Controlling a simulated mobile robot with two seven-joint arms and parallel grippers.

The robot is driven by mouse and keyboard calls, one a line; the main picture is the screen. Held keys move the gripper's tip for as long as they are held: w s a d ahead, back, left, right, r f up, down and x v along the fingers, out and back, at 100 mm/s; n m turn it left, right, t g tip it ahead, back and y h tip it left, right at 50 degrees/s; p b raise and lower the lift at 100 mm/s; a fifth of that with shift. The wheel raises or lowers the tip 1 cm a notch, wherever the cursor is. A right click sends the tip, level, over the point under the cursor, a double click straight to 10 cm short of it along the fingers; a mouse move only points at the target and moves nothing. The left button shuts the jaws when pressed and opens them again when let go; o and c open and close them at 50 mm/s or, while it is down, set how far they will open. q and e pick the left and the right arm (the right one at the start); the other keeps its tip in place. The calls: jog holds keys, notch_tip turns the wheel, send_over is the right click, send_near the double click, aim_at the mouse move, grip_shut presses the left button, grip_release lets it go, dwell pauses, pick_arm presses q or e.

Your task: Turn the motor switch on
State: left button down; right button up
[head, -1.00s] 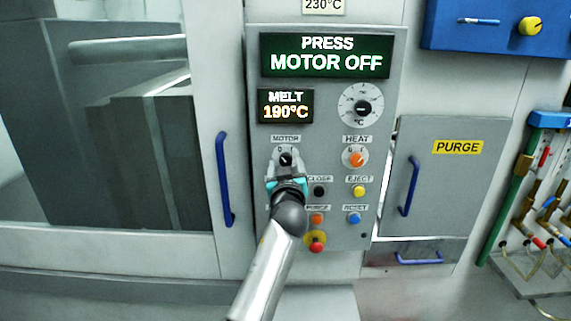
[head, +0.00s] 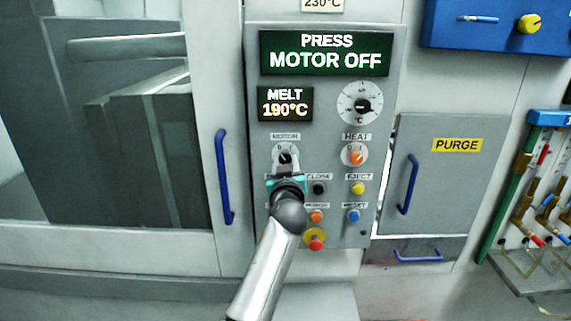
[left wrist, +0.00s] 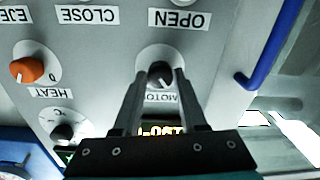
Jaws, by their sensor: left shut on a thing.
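The motor switch is a black knob (head: 285,158) on a pale dial under the MOTOR label, on the grey control panel (head: 330,130). In the left wrist view the black knob (left wrist: 160,74) sits between the fingertips of my left gripper (left wrist: 161,76), which is shut on it. In the head view my left gripper (head: 286,170) reaches the knob from below and covers the lower part of the dial. The display (head: 325,54) reads PRESS MOTOR OFF. My right gripper is not in view.
To the right is the orange HEAT knob (head: 355,156). Below are several push buttons, among them a yellow one (head: 358,188) and a red one (head: 316,244). A blue door handle (head: 224,180) stands left of the panel.

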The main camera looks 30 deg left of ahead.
pick_arm(q)
jog(key=shift+m, duration=0.3)
jog(key=m, duration=0.2)
jog(key=shift+r+m, duration=0.1)
jog(key=shift+m, duration=0.3)
jog(key=m+p, duration=0.1)
jog(key=m, duration=0.2)
jog(key=shift+m, duration=0.3)
jog(key=m+p, duration=0.2)
jog(key=m, duration=0.5)
jog(key=shift+a+t, duration=0.1)
jog(key=shift+t, duration=0.2)
jog(key=shift+c, duration=2.3)
grip_release()
jog(key=shift+s, duration=0.1)
